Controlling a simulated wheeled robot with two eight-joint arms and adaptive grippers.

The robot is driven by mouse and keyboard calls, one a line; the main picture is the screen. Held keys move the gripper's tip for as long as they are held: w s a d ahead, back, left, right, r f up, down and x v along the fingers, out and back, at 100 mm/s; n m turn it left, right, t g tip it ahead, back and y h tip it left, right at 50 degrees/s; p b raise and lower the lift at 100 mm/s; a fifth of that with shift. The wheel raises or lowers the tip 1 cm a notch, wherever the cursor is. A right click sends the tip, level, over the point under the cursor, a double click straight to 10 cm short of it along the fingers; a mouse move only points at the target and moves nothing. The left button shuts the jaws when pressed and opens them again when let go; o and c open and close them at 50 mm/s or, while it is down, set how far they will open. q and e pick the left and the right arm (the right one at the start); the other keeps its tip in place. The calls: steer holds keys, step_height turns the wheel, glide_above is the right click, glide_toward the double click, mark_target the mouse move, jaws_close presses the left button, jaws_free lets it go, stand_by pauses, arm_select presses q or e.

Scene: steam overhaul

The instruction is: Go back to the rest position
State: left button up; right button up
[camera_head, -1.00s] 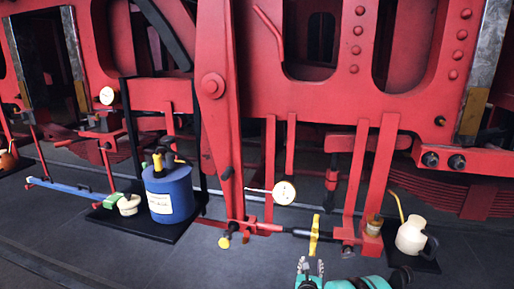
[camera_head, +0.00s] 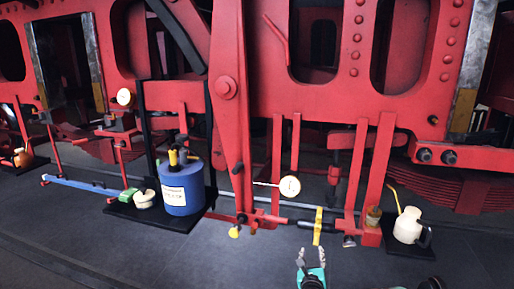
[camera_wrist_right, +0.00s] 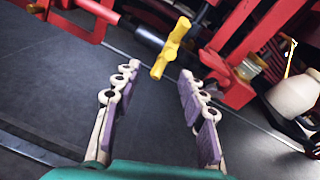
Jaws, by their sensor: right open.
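My right gripper (camera_head: 312,258) is at the bottom of the head view, over the dark floor in front of the red frame. In the right wrist view its two fingers (camera_wrist_right: 157,108) are spread apart with nothing between them. A yellow handle (camera_head: 318,226) on a dark rod stands just beyond the fingertips. It also shows in the right wrist view (camera_wrist_right: 170,47), apart from the fingers. My left gripper is not in view.
The red locomotive frame (camera_head: 300,105) fills the back. A blue drum (camera_head: 181,190) stands on a black mat at left, beside a white cup (camera_head: 145,199). A cream oil can (camera_head: 408,226) stands at right. A dial gauge (camera_head: 290,187) hangs mid-frame. The front floor is clear.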

steer(key=s+a+r+n+t+y, duration=0.1)
steer(key=a+r+n+y, duration=0.1)
steer(key=r+n, duration=0.25)
steer(key=s+a+r+n+t+y, duration=0.1)
steer(key=s+a+r+n, duration=0.1)
steer(key=r+n, duration=0.3)
steer(key=s+a+r+n+g+y, duration=0.3)
steer(key=s+a+r+n+y, duration=0.25)
steer(key=s+n, duration=0.6)
steer(key=s+d+f+n+g+h, duration=0.2)
steer(key=s+d+f+n+g, duration=0.2)
steer(key=s, duration=0.7)
steer(key=s+d+f+n+g+h, duration=0.3)
steer(key=s+d+f+n+g, duration=0.1)
steer(key=s+f+n, duration=0.4)
steer(key=s+n, duration=0.2)
steer(key=shift+s+f, duration=0.15)
steer(key=shift+s, duration=0.2)
